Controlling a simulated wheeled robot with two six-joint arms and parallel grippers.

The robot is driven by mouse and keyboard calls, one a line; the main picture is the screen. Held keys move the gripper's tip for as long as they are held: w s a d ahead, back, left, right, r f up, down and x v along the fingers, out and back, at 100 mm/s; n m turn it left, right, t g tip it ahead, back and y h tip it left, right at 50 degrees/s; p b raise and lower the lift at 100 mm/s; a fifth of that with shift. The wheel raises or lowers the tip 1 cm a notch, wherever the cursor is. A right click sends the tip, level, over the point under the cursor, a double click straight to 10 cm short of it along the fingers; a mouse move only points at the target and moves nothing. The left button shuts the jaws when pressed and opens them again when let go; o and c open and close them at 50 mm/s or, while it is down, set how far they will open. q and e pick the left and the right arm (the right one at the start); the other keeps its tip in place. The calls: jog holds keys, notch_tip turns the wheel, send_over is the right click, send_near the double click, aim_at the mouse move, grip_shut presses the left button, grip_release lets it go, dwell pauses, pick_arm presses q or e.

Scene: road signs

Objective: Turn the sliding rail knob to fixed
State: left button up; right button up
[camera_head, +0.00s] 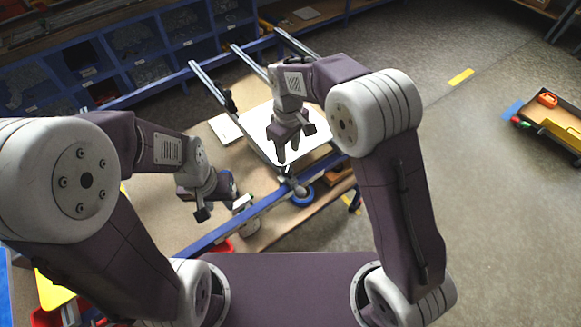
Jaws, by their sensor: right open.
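A blue rail (242,221) runs across the front of the wooden table. A small dark fitting (229,101) sits on a silver-topped rail (207,82) left of the white panel. Another small fitting (298,189) sits on the front rail below the panel. I cannot tell for sure which fitting is the sliding rail knob, or how it is turned. My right gripper (288,152) is open and empty, pointing down over the white panel (315,142). My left gripper (206,212) is near the table's front, left of the front fitting; its jaw opening is unclear.
Blue storage bins (137,74) line the back left. A blue round part (303,197) is by the front rail. A tray with tools (560,125) is at the far right. A yellow floor mark (461,77) lies on otherwise open grey floor at right.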

aim_at(287, 169)
jog(key=f, duration=0.5)
jog(key=f+p, duration=0.1)
jog(key=f, duration=0.1)
jog(key=shift+a+f, duration=0.3)
jog(key=shift+d+f, duration=0.15)
jog(key=shift+f, duration=0.25)
jog(key=shift+c, duration=0.3)
grip_shut()
